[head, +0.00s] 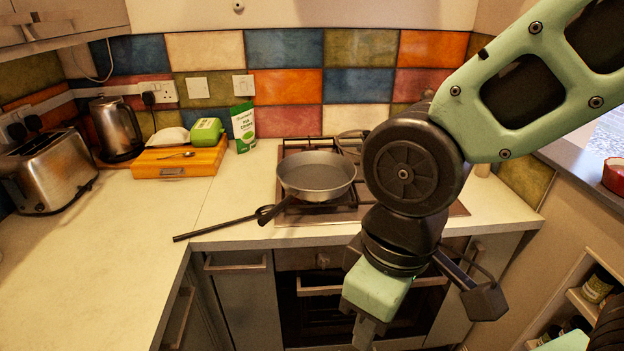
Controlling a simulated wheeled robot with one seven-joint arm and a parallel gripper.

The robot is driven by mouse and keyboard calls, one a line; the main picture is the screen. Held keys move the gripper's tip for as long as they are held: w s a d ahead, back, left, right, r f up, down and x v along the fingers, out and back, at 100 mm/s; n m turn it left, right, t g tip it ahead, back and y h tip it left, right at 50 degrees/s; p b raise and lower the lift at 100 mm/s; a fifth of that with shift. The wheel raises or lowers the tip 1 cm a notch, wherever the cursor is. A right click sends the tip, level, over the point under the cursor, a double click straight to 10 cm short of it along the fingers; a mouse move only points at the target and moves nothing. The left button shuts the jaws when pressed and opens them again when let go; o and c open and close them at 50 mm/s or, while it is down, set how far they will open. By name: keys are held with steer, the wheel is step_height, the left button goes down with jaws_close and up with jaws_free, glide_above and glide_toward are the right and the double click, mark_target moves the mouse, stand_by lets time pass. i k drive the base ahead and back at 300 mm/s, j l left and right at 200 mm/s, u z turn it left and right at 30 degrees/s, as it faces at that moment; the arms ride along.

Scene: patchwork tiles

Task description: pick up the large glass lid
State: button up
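I cannot clearly make out a large glass lid. A thin, dark curved outline (352,136) shows at the back of the hob behind the pan. It could be a lid's rim or part of a burner, and my arm partly covers that area. My gripper (367,332) points down in front of the counter's front edge, right of the pan and apart from it. Its fingers are seen from one side near the bottom edge, so its opening is not clear. I see nothing held in it.
A grey frying pan (316,173) sits on the hob (345,214). A black utensil (215,229) lies near the counter's front edge. A toaster (47,172), kettle (117,128), wooden box (180,163) and green-white packet (243,127) stand left. The left counter (110,250) is largely clear.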

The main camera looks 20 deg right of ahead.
mark_target(352, 142)
steer(key=i+l, duration=0.25)
steer(key=i, duration=0.15)
steer(key=i+l, duration=0.2)
steer(key=i, duration=0.2)
steer(key=i+l, duration=0.25)
steer(key=i, duration=0.2)
